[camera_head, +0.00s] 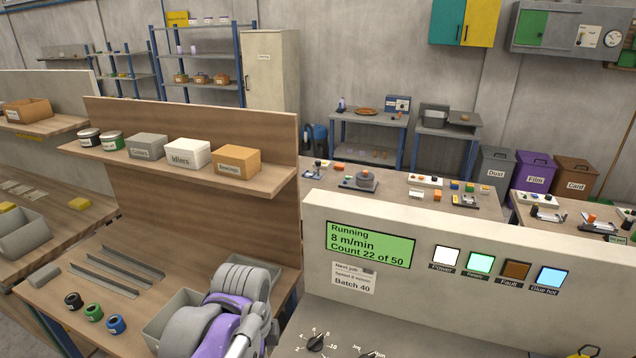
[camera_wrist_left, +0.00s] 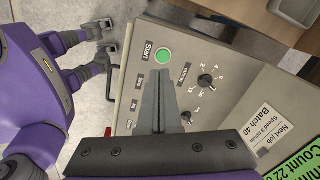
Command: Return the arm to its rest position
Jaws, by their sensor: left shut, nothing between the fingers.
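In the left wrist view my left gripper (camera_wrist_left: 160,100) is shut and empty. Its fingers show in front of the grey control panel (camera_wrist_left: 225,115), beside the green Start button (camera_wrist_left: 162,55) and two black knobs (camera_wrist_left: 207,82). I cannot tell whether the fingertips touch the panel. In the head view a purple and grey part of my own arm (camera_head: 222,318) shows at the bottom centre; the gripper itself is not visible there. I do not see my right gripper in either view.
The upright console (camera_head: 470,232) has a green display (camera_head: 370,244) reading Running, 8 m/min, Count 22 of 50. To its left is a wooden workbench (camera_head: 160,250) with metal strips, small rolls (camera_head: 93,312) and a grey bin (camera_head: 165,325). A shelf with boxes (camera_head: 187,153) stands above.

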